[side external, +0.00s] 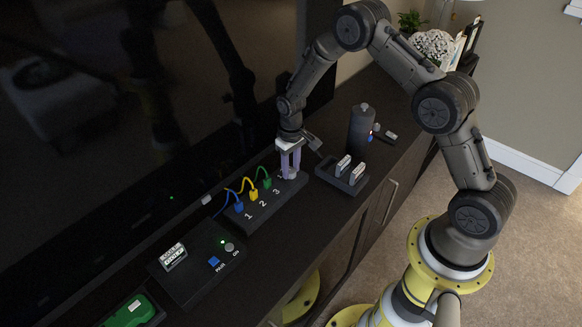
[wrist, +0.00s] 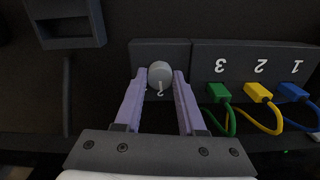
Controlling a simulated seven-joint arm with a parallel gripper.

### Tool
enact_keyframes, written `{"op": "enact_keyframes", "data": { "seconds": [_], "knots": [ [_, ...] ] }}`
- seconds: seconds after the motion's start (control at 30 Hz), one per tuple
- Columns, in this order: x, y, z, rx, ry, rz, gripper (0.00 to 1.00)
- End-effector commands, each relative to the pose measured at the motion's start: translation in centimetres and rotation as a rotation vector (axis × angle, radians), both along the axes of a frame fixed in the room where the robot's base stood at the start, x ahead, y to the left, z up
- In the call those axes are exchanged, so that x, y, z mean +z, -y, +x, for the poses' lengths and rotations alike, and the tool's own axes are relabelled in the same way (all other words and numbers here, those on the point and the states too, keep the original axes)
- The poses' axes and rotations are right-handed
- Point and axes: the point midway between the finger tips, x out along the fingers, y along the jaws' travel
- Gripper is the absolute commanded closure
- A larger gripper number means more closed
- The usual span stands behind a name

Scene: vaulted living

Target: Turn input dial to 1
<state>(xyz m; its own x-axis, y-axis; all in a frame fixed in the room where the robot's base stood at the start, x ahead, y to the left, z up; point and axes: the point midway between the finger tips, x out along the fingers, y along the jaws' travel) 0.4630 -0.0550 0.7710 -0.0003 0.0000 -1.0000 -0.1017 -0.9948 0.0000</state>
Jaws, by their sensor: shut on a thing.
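The input dial (wrist: 160,72) is a round grey knob on a dark block at the end of the numbered switch box (wrist: 255,58). My gripper (wrist: 159,76) has its two lilac fingers on either side of the knob and is shut on it. A white mark shows at the knob's lower edge in the wrist view; I cannot tell clearly which number it points to. In the side view my gripper (side external: 289,176) reaches down to the box's far right end, and its fingers hide the dial.
Blue (side external: 239,207), yellow (side external: 253,195) and green (side external: 267,183) plugs sit in ports 1, 2 and 3. A dark dock with two pale blocks (side external: 343,166) and a dark cylinder (side external: 361,130) stand to the right. A control panel (side external: 200,280) lies to the left. The TV screen rises behind.

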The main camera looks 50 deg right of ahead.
Motion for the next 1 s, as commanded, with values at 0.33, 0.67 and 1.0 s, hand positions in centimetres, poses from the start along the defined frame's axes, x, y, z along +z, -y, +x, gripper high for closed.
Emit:
{"op": "enact_keyframes", "data": {
  "seconds": [0.33, 0.67, 1.0],
  "knots": [
    [0.12, 0.01, -0.01, 0.326, -0.001, 0.0, 1.0],
    [0.12, 0.02, -0.01, 0.569, -0.001, 0.0, 1.0],
    [0.14, 0.03, 0.0, 0.69, -0.001, 0.0, 1.0]
  ]
}}
